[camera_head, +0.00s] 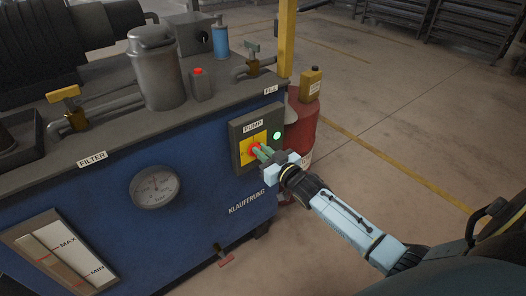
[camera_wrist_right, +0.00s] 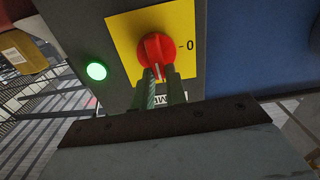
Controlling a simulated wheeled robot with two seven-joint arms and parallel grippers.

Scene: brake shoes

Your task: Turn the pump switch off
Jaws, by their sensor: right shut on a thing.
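The pump switch is a red rotary knob (camera_wrist_right: 157,50) on a yellow plate (camera_wrist_right: 124,35), set in a dark box labelled PUMP (camera_head: 241,153) on the blue machine's side. In the right wrist view a "0" mark is to the right of the knob, and the knob's light pointer line points toward my gripper, not at the 0. A green lamp (camera_wrist_right: 96,71) beside the plate is lit; it also shows in the head view (camera_head: 277,136). My right gripper (camera_head: 260,151) has its green fingers shut on the knob. My left gripper is not in view.
The blue machine (camera_head: 110,205) carries pipes, yellow-handled valves (camera_head: 63,94) and a grey canister (camera_head: 155,68) on top. A gauge (camera_head: 155,186) and level window are on its side. A red cylinder (camera_head: 304,115) and yellow post stand behind the pump box. Open floor lies right.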

